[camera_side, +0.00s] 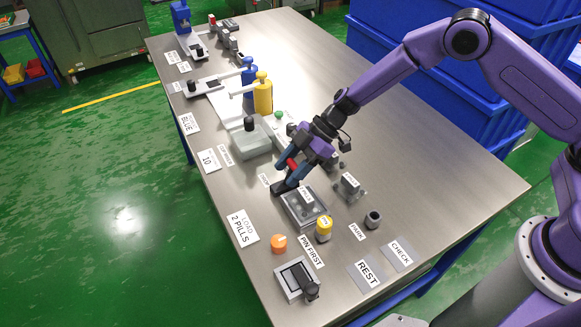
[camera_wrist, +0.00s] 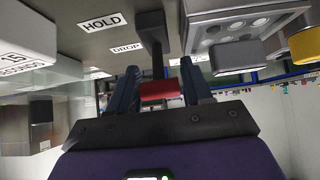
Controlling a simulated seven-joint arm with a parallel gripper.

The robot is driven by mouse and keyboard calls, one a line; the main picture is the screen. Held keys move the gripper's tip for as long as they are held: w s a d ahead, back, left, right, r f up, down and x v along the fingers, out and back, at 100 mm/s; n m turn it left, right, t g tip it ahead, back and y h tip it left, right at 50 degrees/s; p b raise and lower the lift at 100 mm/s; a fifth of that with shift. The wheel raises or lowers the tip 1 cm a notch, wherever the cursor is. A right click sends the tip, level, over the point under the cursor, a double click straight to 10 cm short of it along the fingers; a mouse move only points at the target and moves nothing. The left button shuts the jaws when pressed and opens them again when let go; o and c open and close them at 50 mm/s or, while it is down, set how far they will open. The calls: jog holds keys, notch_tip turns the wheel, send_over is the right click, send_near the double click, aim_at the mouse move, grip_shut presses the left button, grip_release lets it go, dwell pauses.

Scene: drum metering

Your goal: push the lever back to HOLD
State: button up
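The lever has a red grip (camera_wrist: 160,92) on a dark arm (camera_wrist: 154,50). In the side view its red grip (camera_side: 292,164) shows beside my fingers, next to the clear-topped pill box (camera_side: 305,206). My gripper (camera_wrist: 158,88) is open, with one finger on each side of the red grip and a visible gap on the left. My gripper also shows in the side view (camera_side: 285,174), low over the table. A HOLD label (camera_wrist: 103,22) lies left of the lever in the wrist view, with a DROP label (camera_wrist: 128,48) nearby. Which mark the lever stands at I cannot tell.
A yellow-capped piece (camera_side: 323,228) and an orange cap (camera_side: 279,243) stand near the box. A grey translucent container (camera_side: 251,138) stands on the other side of my gripper. The table (camera_side: 440,190) is clear to the right.

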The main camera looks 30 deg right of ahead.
jog(key=shift+o, duration=0.5)
jog(key=v, duration=1.7)
jog(key=shift+d+r, duration=0.2)
jog(key=s+r+m+g+h, duration=0.1)
jog(key=s+r+h, duration=0.15)
jog(key=s, duration=0.75)
jog(key=s+r+m+g+h, duration=0.1)
jog(key=s+r+g+h, duration=0.15)
jog(key=s, duration=0.75)
jog(key=s+d+m+t+h, duration=0.3)
jog(key=s+d, duration=0.6)
jog(key=s, duration=0.1)
jog(key=shift+s+d+r+t+h, duration=0.3)
jog(key=shift+d+r+t, duration=0.05)
jog(key=shift+r, duration=0.15)
